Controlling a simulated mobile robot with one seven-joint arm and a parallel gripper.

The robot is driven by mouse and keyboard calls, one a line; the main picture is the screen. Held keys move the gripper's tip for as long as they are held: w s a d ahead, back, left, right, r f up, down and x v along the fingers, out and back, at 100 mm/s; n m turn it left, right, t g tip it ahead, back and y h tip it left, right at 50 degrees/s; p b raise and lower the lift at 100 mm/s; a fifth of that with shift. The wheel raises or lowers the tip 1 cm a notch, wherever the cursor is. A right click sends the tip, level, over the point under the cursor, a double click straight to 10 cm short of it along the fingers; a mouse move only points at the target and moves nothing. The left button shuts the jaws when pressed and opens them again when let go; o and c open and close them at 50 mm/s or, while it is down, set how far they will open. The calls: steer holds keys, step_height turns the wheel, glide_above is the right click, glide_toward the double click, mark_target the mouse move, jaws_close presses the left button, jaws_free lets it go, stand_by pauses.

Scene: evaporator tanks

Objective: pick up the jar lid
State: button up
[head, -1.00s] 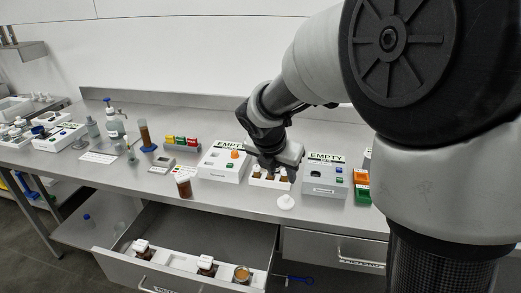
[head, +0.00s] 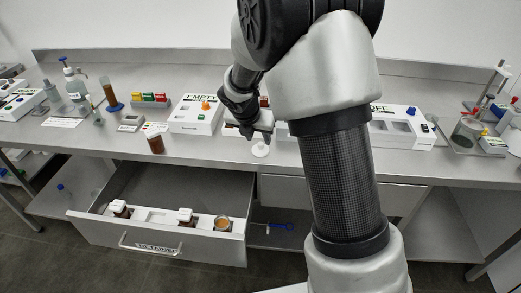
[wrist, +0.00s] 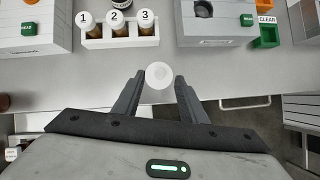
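The jar lid is probably the small round white piece (head: 260,150) near the front edge of the steel bench. In the wrist view the white lid (wrist: 159,75) lies between and just beyond my two fingertips. My gripper (wrist: 157,78) is open, with a finger on either side of the lid and gaps between. In the head view my gripper (head: 252,126) is just behind and above the lid, and its fingers are hard to make out. Whether the fingers are level with the lid or above it, I cannot tell.
A rack (wrist: 121,41) with bottles numbered 1, 2 and 3 stands behind the lid, between white boxes. An amber jar (head: 155,144) stands to the left near the bench edge. An open drawer (head: 165,220) below holds several jars in a white tray.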

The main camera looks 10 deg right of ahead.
mark_target(260, 144)
steer(key=x, duration=0.4)
steer(key=shift+f+b, duration=0.2)
steer(key=shift+b, duration=0.15)
jaws_close()
